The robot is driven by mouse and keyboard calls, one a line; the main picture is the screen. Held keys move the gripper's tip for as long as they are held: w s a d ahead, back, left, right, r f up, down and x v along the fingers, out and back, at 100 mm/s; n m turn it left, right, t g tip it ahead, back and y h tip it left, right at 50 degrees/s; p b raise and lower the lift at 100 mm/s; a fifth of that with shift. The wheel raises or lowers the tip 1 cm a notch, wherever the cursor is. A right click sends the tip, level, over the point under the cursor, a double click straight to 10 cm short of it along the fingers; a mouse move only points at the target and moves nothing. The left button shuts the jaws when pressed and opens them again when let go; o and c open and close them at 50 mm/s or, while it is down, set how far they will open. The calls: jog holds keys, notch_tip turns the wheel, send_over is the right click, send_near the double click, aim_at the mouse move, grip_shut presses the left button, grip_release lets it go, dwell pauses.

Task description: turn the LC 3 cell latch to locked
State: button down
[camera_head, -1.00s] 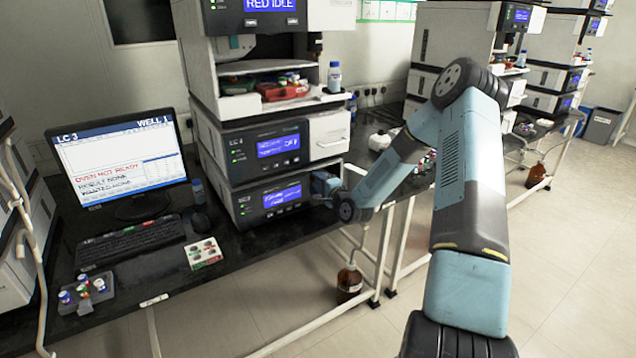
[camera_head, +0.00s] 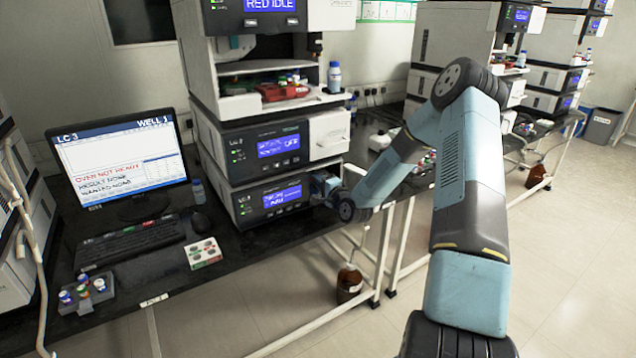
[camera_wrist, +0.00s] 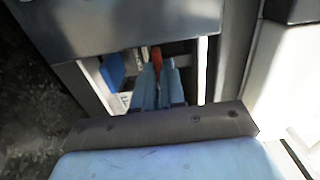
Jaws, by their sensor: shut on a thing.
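The LC 3 stack (camera_head: 230,152) stands on the black bench, right of a monitor (camera_head: 120,165) headed LC 3. My gripper (camera_wrist: 157,72) reaches into the open front bay at the right of the bottom module (camera_head: 240,205). In the wrist view its two blue fingers are shut on a narrow red-orange piece, which looks like the cell latch (camera_wrist: 157,55). Its tip shows between and just beyond the fingertips. The rest of the latch is hidden, and I cannot read its position marks. In the head view my wrist hides the bay.
A blue part (camera_wrist: 113,72) sits left of my fingers inside the narrow bay, with pale walls close on both sides. A keyboard (camera_head: 130,243), a mouse (camera_head: 200,222) and a vial rack (camera_head: 86,294) lie on the bench. A brown bottle (camera_head: 349,284) stands below.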

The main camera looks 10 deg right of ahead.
jog(key=shift+f, duration=0.15)
jog(key=n, duration=0.4)
jog(key=shift+s+n, duration=0.1)
jog(key=shift+n, duration=0.3)
jog(key=n, duration=0.4)
jog(key=shift+f+n, duration=0.1)
jog(key=shift+n, duration=0.2)
jog(key=n, duration=0.4)
jog(key=shift+n, duration=2.3)
jog(key=c, duration=1.2)
grip_release()
